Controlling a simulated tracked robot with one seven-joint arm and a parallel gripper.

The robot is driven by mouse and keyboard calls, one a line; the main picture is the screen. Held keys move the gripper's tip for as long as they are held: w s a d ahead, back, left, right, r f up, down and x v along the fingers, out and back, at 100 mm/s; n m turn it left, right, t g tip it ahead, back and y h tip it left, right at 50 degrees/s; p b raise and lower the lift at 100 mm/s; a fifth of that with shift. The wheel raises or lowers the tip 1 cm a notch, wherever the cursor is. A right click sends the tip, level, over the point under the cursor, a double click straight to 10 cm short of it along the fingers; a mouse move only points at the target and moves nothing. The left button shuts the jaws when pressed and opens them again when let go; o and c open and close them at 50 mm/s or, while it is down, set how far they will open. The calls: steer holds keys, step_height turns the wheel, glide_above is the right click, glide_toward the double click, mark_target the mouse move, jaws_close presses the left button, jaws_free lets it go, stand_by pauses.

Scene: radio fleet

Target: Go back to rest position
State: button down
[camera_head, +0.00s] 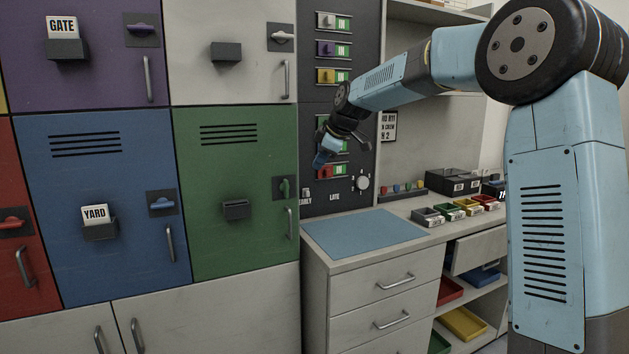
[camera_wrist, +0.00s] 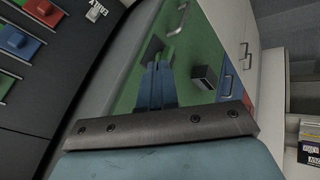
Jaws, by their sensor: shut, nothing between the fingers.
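My gripper (camera_head: 321,161) is at the end of my raised, outstretched blue arm, in front of the lower part of the dark slider panel (camera_head: 338,80). Its blue fingers point down and to the left. In the wrist view my gripper (camera_wrist: 157,68) shows its two fingers together, shut and empty, with the green locker door (camera_wrist: 208,48) behind them. The gripper covers part of the panel's lower sliders. I cannot tell whether it touches the panel.
Purple, white, blue (camera_head: 115,240) and green (camera_head: 235,160) lockers with handles stand left of the panel. Below is a counter with a blue mat (camera_head: 364,232), clear on top. Small labelled bins (camera_head: 428,217) stand at the counter's right. A drawer (camera_head: 478,248) beneath them appears partly open.

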steer(key=s+d+m+h, duration=0.2)
steer(key=s+d+m, duration=0.35)
steer(key=s, duration=0.75)
steer(key=s+d+m+h, duration=0.2)
steer(key=s+d+m, duration=0.2)
steer(key=s+d, duration=0.55)
steer(key=s+d+f+m, duration=0.2)
steer(key=s, duration=0.5)
steer(key=s+d+f+m, duration=0.2)
steer(key=s+m, duration=0.1)
steer(key=s, duration=0.5)
steer(key=s+d+f+m, duration=0.2)
steer(key=s+f, duration=0.1)
steer(key=s, duration=0.4)
steer(key=shift+s+d+m+h, duration=0.3)
steer(key=shift+m+h, duration=0.05)
steer(key=shift+h, duration=0.05)
